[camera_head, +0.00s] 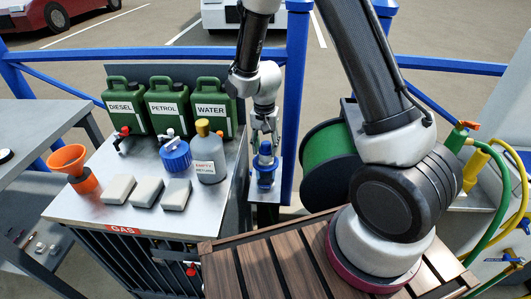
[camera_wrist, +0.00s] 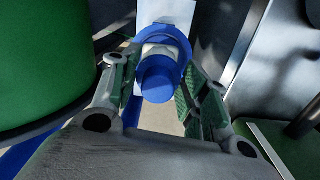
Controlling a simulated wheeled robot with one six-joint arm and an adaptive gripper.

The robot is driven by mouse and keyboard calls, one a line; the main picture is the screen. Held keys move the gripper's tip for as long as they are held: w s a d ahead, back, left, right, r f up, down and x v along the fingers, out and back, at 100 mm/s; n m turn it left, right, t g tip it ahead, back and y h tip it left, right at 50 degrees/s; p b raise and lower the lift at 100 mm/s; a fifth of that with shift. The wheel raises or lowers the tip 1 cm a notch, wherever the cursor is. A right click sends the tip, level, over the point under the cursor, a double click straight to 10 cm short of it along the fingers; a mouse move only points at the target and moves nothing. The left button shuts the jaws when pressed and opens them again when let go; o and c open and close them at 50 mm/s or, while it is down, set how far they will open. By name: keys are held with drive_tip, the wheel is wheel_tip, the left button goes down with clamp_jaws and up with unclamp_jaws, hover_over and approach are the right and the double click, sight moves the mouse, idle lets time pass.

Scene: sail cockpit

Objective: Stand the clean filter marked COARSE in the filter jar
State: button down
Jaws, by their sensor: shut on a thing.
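My gripper (camera_head: 264,137) points down at a small metal stand beside the blue post. In the wrist view its fingers (camera_wrist: 158,98) are closed around a blue-capped piece (camera_wrist: 158,82) with a pale band below the cap. The piece also shows in the head view (camera_head: 265,148). A wider blue ring (camera_wrist: 178,40), seemingly the jar's rim, surrounds the pale band. The blue jar body (camera_head: 266,175) stands upright on the stand. I cannot tell how deep the piece sits in it. No COARSE marking can be read.
Left of the stand, a metal-topped cabinet (camera_head: 90,212) holds green cans, a blue round container (camera_head: 175,154), a grey bottle (camera_head: 209,165), three pale blocks and an orange funnel (camera_head: 70,163). A green hose reel (camera_head: 330,155) is close on the right. The blue post (camera_head: 294,100) rises behind.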

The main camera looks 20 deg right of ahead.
wheel_tip(320, 180, down, 3)
drive_tip(key=shift+f, duration=0.15)
drive_tip(key=c, duration=0.8)
unclamp_jaws()
drive_tip(key=shift+o, duration=0.2)
wheel_tip(320, 180, up, 12)
drive_tip(key=shift+w+a+f, duration=0.1)
drive_tip(key=shift+f, duration=0.1)
drive_tip(key=shift+r, duration=0.6)
wheel_tip(320, 180, up, 9)
drive_tip(key=n+t, duration=0.1)
hover_over(266, 152)
drive_tip(key=s+d, duration=0.2)
drive_tip(key=d, duration=0.3)
drive_tip(key=s+d+r+n+t, duration=0.1)
drive_tip(key=s+d+r, duration=0.4)
drive_tip(key=s, duration=0.5)
drive_tip(key=s+d+r+n+t, duration=0.2)
drive_tip(key=s+d+r+n, duration=0.2)
drive_tip(key=s+r, duration=0.3)
drive_tip(key=s+d, duration=0.1)
drive_tip(key=s, duration=0.2)
drive_tip(key=shift+s+r, duration=0.4)
